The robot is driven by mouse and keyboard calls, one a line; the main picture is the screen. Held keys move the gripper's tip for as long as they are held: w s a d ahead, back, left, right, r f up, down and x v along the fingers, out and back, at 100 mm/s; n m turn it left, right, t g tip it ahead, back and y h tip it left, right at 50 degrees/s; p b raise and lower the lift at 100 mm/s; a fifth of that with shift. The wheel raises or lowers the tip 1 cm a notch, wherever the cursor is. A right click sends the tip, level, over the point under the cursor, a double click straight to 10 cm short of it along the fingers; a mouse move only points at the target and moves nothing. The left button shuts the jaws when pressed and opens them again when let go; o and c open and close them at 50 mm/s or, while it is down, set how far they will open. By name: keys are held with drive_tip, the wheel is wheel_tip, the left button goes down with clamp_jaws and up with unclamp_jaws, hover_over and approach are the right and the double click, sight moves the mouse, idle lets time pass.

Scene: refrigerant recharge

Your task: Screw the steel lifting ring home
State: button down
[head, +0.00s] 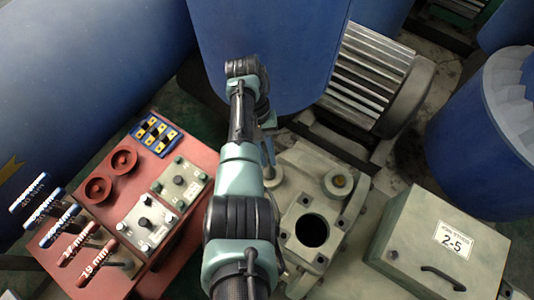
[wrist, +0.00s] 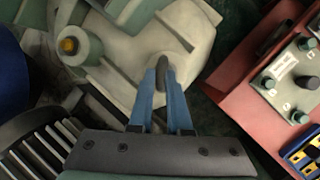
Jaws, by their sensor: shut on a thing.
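The steel lifting ring (wrist: 164,69) is a dark grey loop in the wrist view. It stands at a rounded pale boss of the cast housing (wrist: 120,65). My gripper (wrist: 161,75) has its blue fingers closed on the ring, one on each side. Its lower part and any thread are hidden by the fingers, so I cannot tell how deep it sits. In the head view my gripper (head: 269,160) points down at the left edge of the pale housing (head: 313,178); the ring cannot be made out there.
A red bench (head: 135,190) with handled tools, red rings and grey blocks stands on the left. The housing has a round open hole (head: 312,230) and a yellow-topped fitting (head: 339,182). A finned motor (head: 368,75) and blue tank (head: 275,45) stand behind. A box marked 2-5 (head: 410,225) is at right.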

drive_tip(key=c, duration=0.9)
unclamp_jaws()
drive_tip(key=shift+w+r, duration=0.1)
drive_tip(key=shift+r, duration=0.1)
drive_tip(key=shift+o, duration=0.2)
drive_tip(key=shift+f, duration=0.1)
drive_tip(key=v, duration=0.7)
drive_tip(key=shift+r+p, duration=0.25)
drive_tip(key=shift+p, duration=0.2)
drive_tip(key=shift+w, duration=0.1)
